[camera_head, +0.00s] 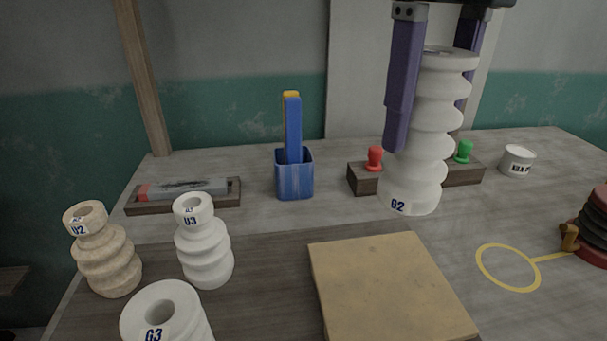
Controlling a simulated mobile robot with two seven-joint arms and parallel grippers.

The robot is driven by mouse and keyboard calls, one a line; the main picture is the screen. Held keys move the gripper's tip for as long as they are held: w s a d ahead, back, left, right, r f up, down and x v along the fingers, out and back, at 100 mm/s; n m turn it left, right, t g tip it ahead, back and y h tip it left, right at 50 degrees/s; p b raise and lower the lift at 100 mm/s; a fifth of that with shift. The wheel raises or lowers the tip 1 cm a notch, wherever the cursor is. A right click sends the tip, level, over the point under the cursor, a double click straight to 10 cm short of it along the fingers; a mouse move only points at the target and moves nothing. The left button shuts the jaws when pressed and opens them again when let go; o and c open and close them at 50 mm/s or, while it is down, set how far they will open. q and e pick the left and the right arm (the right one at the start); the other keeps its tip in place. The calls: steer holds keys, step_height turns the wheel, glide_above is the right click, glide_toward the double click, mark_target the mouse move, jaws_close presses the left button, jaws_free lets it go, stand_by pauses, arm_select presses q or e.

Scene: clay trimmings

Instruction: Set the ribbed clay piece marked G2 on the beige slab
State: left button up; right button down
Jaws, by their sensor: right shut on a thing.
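The ribbed white clay piece marked G2 (432,115) stands upright behind the right back corner of the beige slab (385,285). My right gripper (430,118) is shut on it, with one purple finger on each side of its upper ribs. The far finger is partly hidden behind the piece. I cannot tell whether its base touches the table or hangs just above it. The slab's visible top is bare. My left gripper is not in view.
Ribbed pieces U2 (105,255), U3 (203,245) and G3 (165,318) stand left of the slab. Behind are a blue cup (294,176), a wooden block with red and green knobs (364,180) and a white pot (516,161). A yellow ring (508,267) marks the table at right.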

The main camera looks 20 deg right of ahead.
step_height(320, 180, down, 14)
steer(key=shift+r, duration=0.25)
steer(key=shift+f, duration=0.2)
jaws_free()
